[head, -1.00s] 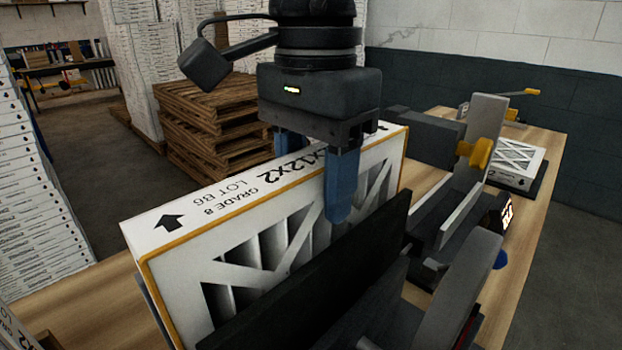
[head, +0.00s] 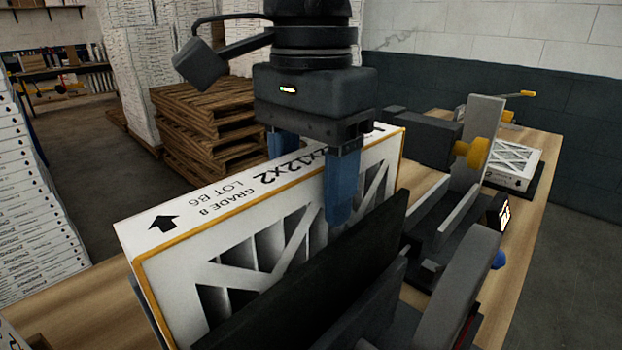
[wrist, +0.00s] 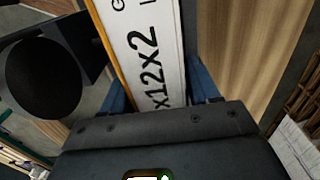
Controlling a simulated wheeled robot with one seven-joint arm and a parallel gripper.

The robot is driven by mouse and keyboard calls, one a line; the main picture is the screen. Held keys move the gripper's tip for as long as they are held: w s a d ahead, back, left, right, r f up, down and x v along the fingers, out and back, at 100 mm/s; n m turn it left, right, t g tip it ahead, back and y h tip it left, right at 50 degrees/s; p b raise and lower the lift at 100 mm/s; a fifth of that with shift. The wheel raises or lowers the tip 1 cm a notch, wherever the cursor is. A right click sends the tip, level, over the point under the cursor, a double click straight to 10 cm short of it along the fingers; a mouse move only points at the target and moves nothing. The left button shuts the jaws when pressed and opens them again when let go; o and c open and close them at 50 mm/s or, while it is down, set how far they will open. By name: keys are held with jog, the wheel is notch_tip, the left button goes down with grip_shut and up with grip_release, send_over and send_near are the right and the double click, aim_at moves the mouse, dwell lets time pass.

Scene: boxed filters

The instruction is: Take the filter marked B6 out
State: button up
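The filter marked B6 (head: 268,200) is a white box with orange edging, "LOT B6" on top and a latticed side. It stands upright behind a dark plate (head: 330,270) that hides its lower part. My gripper (head: 312,165) is over the filter's far half, with one blue finger on each broad side. In the wrist view the fingers of my gripper (wrist: 160,90) lie along both edges of the filter (wrist: 148,45), with no clear gap. The gripper looks shut on it. The fingertip on the far side is hidden.
A clamp fixture with a yellow knob (head: 472,153) and grey upright plates stands close on the right. Another white filter (head: 513,163) lies flat farther back on the wooden table (head: 530,225). Pallets (head: 208,120) and stacked boxes (head: 35,205) stand at the left.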

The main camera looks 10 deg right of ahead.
jog(key=shift+r+p, duration=1.85)
jog(key=shift+r, duration=1.65)
jog(key=o, duration=0.6)
jog(key=shift+c, duration=0.2)
